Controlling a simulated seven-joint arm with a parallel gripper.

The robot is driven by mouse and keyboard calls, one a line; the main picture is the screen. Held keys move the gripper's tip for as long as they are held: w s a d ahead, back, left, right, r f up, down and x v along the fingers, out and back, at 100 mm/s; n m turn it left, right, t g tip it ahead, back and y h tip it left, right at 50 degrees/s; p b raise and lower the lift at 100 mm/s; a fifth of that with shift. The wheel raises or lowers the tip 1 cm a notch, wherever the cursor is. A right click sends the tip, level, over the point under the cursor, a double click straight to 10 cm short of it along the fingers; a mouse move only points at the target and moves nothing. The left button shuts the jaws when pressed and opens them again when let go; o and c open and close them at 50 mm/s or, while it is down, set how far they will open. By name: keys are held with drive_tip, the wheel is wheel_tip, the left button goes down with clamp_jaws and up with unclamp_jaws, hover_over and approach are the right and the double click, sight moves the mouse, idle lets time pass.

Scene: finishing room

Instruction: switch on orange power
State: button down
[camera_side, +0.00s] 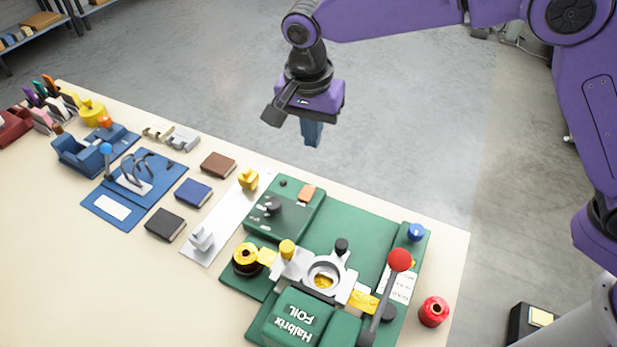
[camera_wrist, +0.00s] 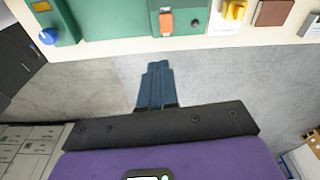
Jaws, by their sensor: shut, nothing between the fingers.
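The orange power switch (camera_side: 307,194) is a small rocker on the green control box of the foil machine (camera_side: 345,232), near the table's far edge. In the wrist view the same orange switch (camera_wrist: 166,22) shows at the top, right of centre. My gripper (camera_side: 312,138) is shut and empty, with blue fingers pointing down. It hangs in the air, higher than the table and beyond its far edge in the side view. In the wrist view my gripper (camera_wrist: 157,70) points toward the control box, apart from the switch. Whether the switch is on or off cannot be told.
A black knob (camera_side: 273,206) and a small dark button (camera_side: 283,183) share the control box. A red-balled lever (camera_side: 399,260) and a blue knob (camera_side: 416,231) stand on the machine's right. A yellow block (camera_side: 248,179) and brown leather piece (camera_side: 218,165) lie left of the box.

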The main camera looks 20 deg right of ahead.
sight(310, 188)
drive_tip(key=shift+w+a+f+m, duration=0.4)
drive_tip(key=shift+w+a+m, duration=0.1)
drive_tip(key=shift+a+m, duration=0.1)
drive_tip(key=f, duration=0.9)
drive_tip(key=w+d+f, duration=0.1)
drive_tip(key=f, duration=0.4)
drive_tip(key=shift+w+d, duration=0.1)
drive_tip(key=shift+d+f, duration=0.2)
drive_tip(key=shift+f, duration=0.15)
